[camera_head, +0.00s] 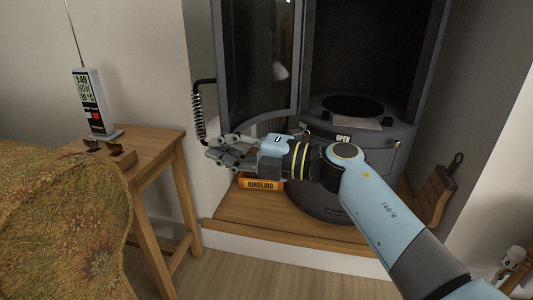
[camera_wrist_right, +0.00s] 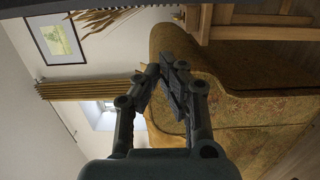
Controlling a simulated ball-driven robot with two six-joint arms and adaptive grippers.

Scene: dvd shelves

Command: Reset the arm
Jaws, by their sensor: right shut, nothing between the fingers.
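My right arm reaches in from the lower right in the head view. Its gripper (camera_head: 222,152) points left, in front of the stove's open glass door, near the coiled door handle (camera_head: 197,115). In the head view I cannot tell whether it touches the handle. In the right wrist view the right gripper (camera_wrist_right: 167,72) has its fingertips together with nothing between them. Behind it there is a patterned, cloth-covered piece of furniture (camera_wrist_right: 265,110). My left gripper is in neither view.
A dark stove (camera_head: 340,120) stands open on a wooden ledge (camera_head: 280,228). An orange kindling box (camera_head: 262,184) lies below the gripper. A small wooden table (camera_head: 150,145) at left holds a clock radio (camera_head: 94,105). A brush (camera_head: 437,197) leans at right.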

